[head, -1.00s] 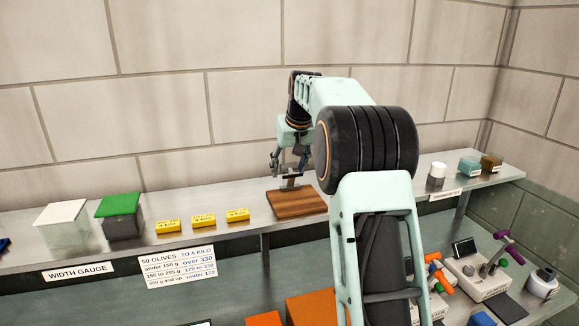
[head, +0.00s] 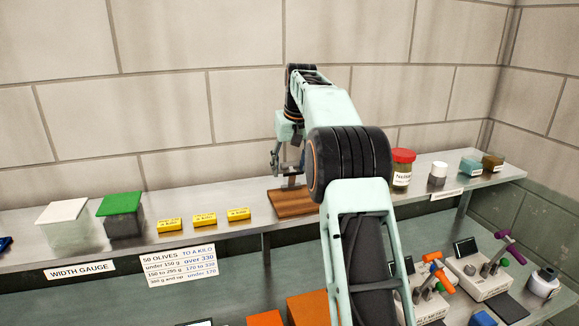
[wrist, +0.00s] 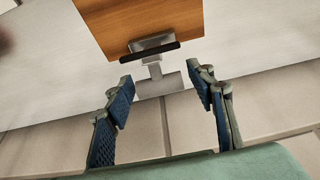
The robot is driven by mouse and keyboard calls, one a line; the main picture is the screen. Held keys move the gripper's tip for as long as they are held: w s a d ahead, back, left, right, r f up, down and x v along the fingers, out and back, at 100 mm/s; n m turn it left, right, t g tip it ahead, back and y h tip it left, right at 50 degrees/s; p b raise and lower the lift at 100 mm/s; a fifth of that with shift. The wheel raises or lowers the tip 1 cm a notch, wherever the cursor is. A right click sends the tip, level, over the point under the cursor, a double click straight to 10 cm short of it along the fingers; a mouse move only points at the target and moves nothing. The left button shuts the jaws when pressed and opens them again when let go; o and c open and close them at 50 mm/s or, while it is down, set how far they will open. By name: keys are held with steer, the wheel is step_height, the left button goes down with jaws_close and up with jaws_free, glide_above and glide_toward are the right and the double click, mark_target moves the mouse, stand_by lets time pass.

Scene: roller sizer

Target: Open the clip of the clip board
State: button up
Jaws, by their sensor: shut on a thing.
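The clip board (head: 294,208) is a brown wooden board lying on the steel shelf; part of it also shows in the wrist view (wrist: 150,22). Its metal clip (head: 292,184) stands at the board's edge, with a dark bar and a T-shaped grey lever (wrist: 158,84) in the wrist view. My gripper (wrist: 160,79) is at the lever, with one blue-padded finger at each end of its crossbar. It is shut on the clip's lever. In the head view my gripper (head: 282,164) is above the board, and its finger contact is too small to make out.
A red-lidded jar (head: 402,170) and a white-capped jar (head: 438,174) stand right of my arm. Several yellow blocks (head: 204,220) and a green-topped box (head: 121,215) are to the left. The block wall (head: 200,110) rises close behind the shelf.

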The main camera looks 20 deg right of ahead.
steer(key=o, duration=1.7)
steer(key=v, duration=1.2)
